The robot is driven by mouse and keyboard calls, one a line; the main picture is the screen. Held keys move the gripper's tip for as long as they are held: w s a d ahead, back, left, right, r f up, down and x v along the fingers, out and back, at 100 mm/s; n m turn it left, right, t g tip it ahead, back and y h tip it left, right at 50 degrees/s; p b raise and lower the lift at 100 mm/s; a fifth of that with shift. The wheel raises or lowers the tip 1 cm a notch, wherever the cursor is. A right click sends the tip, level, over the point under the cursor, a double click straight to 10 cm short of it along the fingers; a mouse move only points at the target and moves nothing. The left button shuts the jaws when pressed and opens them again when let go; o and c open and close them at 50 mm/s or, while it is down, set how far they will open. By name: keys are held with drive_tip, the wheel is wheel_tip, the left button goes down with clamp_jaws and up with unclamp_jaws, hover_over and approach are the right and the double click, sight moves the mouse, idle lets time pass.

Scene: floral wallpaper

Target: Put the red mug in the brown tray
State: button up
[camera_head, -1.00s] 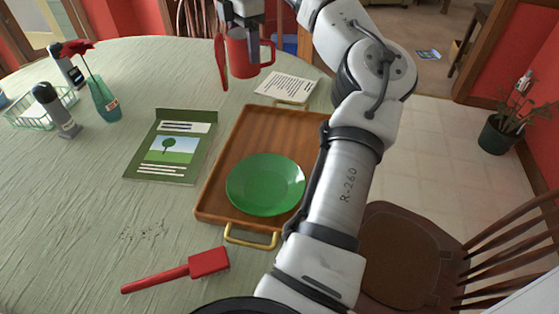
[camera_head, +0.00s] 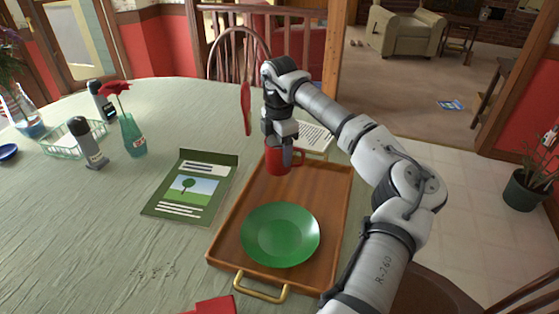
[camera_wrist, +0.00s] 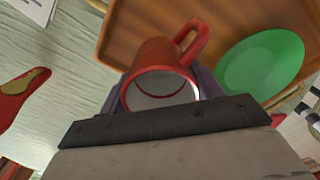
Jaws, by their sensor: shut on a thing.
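The red mug (camera_head: 275,162) is held in my gripper (camera_head: 286,155) over the far end of the brown tray (camera_head: 228,232). The mug is roughly upright; I cannot tell whether its base touches the tray. In the wrist view, the mug (camera_wrist: 160,62) shows its white inside and its handle, with my gripper's fingers (camera_wrist: 160,92) shut on either side of it. The tray (camera_wrist: 130,28) lies beyond the mug there. A green plate (camera_head: 280,234) sits in the near part of the tray.
A green booklet (camera_head: 188,186) lies left of the tray, and a printed sheet (camera_head: 316,138) lies behind it. A red elongated thing (camera_head: 246,108) is left of my gripper. A red-handled tool (camera_head: 214,305) is partly cut off in front. Bottles and a basket (camera_head: 72,138) stand left.

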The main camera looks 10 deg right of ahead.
sight(280, 162)
drive_tip(key=shift+f+p, duration=0.3)
drive_tip(key=shift+f, duration=2)
drive_tip(key=shift+f, duration=0.15)
drive_tip(key=o, duration=1.2)
drive_tip(key=shift+c, duration=0.2)
wheel_tip(280, 162, up, 12)
drive_tip(key=b, duration=0.1)
drive_tip(key=shift+r, duration=0.2)
